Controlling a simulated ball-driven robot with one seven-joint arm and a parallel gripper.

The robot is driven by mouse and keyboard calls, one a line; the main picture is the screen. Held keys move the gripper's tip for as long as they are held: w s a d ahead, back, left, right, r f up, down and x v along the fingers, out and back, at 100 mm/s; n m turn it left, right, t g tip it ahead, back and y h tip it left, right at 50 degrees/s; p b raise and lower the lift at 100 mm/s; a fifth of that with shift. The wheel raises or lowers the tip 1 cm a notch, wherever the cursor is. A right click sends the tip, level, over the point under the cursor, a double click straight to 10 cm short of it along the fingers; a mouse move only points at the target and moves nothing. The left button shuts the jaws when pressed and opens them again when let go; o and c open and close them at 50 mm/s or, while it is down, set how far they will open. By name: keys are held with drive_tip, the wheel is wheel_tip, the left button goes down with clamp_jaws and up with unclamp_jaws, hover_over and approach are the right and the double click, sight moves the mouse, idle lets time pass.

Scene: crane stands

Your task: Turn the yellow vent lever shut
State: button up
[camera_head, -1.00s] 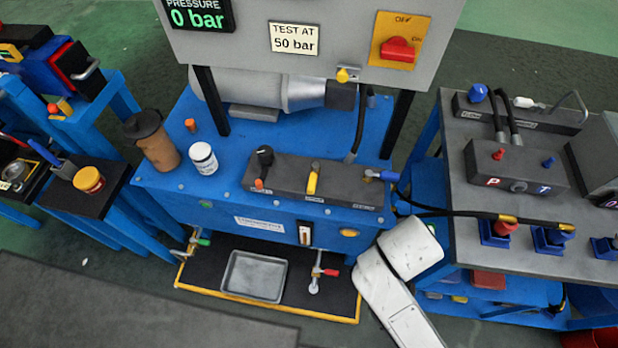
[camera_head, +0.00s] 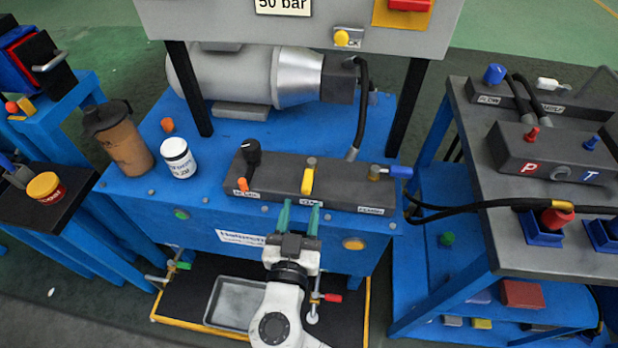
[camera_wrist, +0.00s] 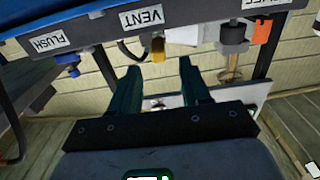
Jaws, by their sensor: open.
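The yellow vent lever (camera_head: 307,180) is on the middle of a dark grey valve block (camera_head: 270,177) on the blue bench. In the head view it points from its pivot down toward the block's front edge. In the wrist view its yellow end (camera_wrist: 158,48) shows by the VENT label (camera_wrist: 142,19). My gripper (camera_head: 299,206) is open and empty, its two teal fingers pointing at the block just in front of the lever. In the wrist view the lever end lies beyond and between the fingertips (camera_wrist: 158,68), apart from both.
On the same block are a black-knobbed valve (camera_head: 250,152) with an orange tip at left and a blue-handled valve (camera_head: 398,171) at right. A white jar (camera_head: 179,158) and a brown cup (camera_head: 122,140) stand left. A grey control panel (camera_head: 300,28) hangs above.

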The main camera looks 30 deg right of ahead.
sight(310, 170)
drive_tip(key=x, duration=1)
drive_tip(key=shift+d, duration=0.1)
clamp_jaws()
idle(0.3)
